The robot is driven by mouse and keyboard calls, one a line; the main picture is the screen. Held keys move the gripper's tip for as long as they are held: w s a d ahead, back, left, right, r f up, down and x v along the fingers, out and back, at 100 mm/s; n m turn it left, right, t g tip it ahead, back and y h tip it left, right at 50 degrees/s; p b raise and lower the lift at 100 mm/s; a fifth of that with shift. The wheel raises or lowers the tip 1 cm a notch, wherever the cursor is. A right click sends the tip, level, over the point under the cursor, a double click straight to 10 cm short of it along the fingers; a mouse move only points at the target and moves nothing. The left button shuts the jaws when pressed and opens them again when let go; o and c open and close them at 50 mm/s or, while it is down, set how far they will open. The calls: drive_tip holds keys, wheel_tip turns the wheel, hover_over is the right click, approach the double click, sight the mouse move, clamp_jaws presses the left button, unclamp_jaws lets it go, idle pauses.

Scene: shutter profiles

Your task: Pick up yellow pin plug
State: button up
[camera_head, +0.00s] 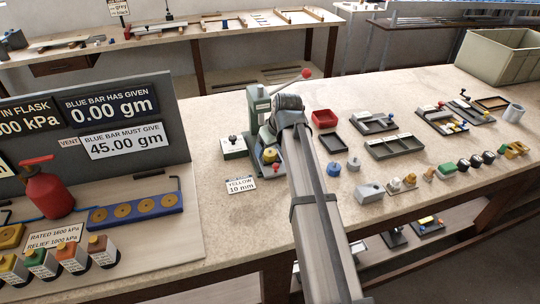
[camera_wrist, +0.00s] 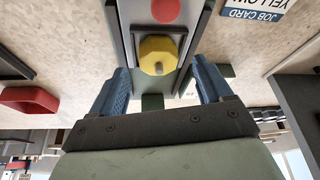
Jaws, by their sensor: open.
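The yellow pin plug (camera_wrist: 158,50) is a faceted yellow piece with a small grey pin at its centre. In the wrist view it sits in a grey channel-like fixture (camera_wrist: 185,14), with a red disc (camera_wrist: 165,10) just beyond it. In the head view the yellow plug (camera_head: 270,154) shows low in the green press (camera_head: 255,105), beside my arm. My gripper (camera_wrist: 160,68) is open, with its blue fingers apart on either side of the fixture and the plug between them in the picture. I cannot tell whether they touch anything. In the head view my arm hides the fingers.
The press has a lever with a red ball (camera_head: 306,73). A job card (camera_head: 241,185) reading "YELLOW 10 mm" lies in front. A red bin (camera_head: 324,118), dark trays (camera_head: 393,145) and small parts lie to the right. A sign board (camera_head: 110,115) stands left.

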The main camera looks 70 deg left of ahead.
drive_tip(key=shift+a+f, duration=0.25)
drive_tip(key=shift+f, duration=0.35)
drive_tip(key=c, duration=1.3)
drive_tip(key=shift+o, duration=0.2)
drive_tip(key=shift+r, duration=0.15)
